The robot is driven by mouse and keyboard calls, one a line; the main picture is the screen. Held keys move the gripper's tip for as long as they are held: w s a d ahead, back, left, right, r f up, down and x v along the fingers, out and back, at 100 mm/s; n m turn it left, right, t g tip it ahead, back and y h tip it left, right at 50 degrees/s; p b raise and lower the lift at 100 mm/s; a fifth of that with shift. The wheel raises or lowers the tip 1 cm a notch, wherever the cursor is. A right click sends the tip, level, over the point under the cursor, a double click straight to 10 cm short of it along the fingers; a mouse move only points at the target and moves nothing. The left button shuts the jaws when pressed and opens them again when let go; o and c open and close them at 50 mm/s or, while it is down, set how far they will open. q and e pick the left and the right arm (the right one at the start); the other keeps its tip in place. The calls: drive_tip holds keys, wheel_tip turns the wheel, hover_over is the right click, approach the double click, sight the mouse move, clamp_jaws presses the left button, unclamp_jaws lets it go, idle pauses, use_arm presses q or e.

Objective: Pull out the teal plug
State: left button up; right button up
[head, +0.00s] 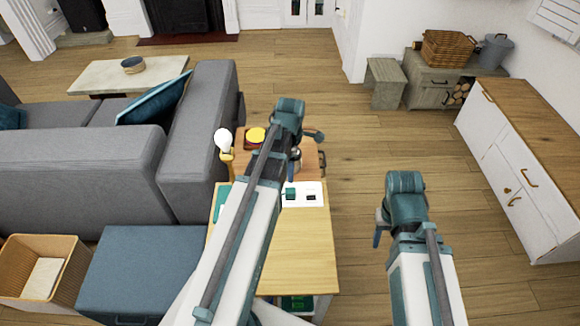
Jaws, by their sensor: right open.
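The teal plug (290,194) sits at the left end of a white socket strip (316,188) on the light wooden table (310,250). My left arm passes close beside the plug on its left. My left gripper is hidden behind its own arm, so its jaws cannot be made out. My right gripper (378,236) shows only in part beside its arm, right of the table and apart from the plug. It is open, with nothing seen between its fingers.
A white bulb lamp (223,140) and a yellow round item (256,134) are at the table's far side. A grey sofa (85,175) and blue box (140,268) stand left. A white cabinet (505,170) stands right. Floor between table and cabinet is clear.

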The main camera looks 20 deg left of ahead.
sight(291, 191)
use_arm(q)
wheel_tip(291, 191, down, 13)
drive_tip(key=b, duration=1.2)
drive_tip(key=shift+r, duration=0.1)
drive_tip(key=shift+c, duration=0.2)
clamp_jaws()
drive_tip(key=shift+r, duration=0.15)
drive_tip(key=shift+r+p, duration=2.15)
drive_tip(key=shift+p, duration=0.1)
